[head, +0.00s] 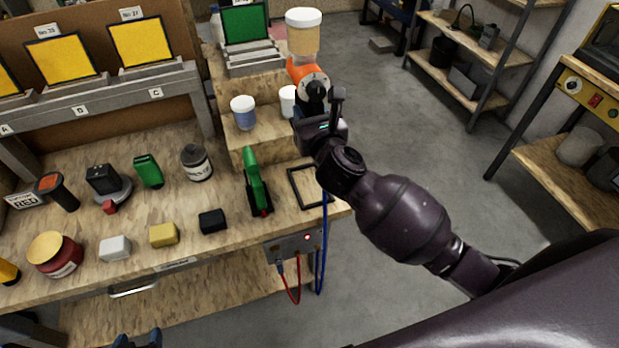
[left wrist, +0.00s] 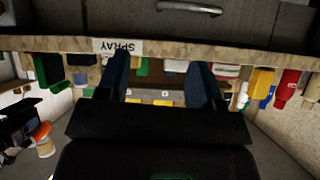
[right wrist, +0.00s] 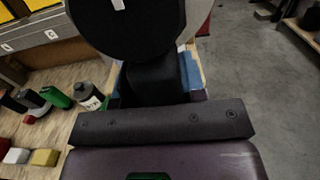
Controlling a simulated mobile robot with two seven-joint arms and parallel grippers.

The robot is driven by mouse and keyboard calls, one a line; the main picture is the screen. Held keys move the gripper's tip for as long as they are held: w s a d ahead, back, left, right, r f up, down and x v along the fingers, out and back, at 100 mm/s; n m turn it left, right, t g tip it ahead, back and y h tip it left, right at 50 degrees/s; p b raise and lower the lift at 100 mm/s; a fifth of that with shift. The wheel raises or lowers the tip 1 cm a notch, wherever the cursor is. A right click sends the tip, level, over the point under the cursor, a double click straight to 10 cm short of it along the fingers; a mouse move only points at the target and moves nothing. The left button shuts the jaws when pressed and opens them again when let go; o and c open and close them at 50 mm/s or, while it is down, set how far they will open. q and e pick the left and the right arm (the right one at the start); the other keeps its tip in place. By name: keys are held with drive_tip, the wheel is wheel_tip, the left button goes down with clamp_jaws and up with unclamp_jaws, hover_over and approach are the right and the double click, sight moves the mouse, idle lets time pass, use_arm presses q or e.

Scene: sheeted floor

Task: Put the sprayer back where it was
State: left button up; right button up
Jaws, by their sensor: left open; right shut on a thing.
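The sprayer (head: 301,72) has an orange and black body and a tan cup with a white lid. My right gripper (head: 314,108) is shut on it and holds it up over the right end of the bench. A black rectangular frame (head: 293,188) lies empty on the bench's right end.
A green-handled tool (head: 254,180) stands left of the frame. White-lidded jars (head: 243,112) stand on a raised step behind. Blocks (head: 163,234), tins and tools cover the bench further left. A SPRAY label (left wrist: 118,47) is on the bench edge. Open floor lies right.

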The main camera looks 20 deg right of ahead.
drive_tip(key=shift+f+b, duration=3.15)
drive_tip(key=shift+f, duration=6.1)
use_arm(q)
drive_tip(key=f, duration=0.5)
drive_tip(key=shift+w+d+f, duration=0.15)
drive_tip(key=shift+w+f, duration=0.05)
drive_tip(key=shift+w, duration=0.2)
drive_tip(key=shift+s, duration=0.15)
drive_tip(key=shift+f, duration=0.1)
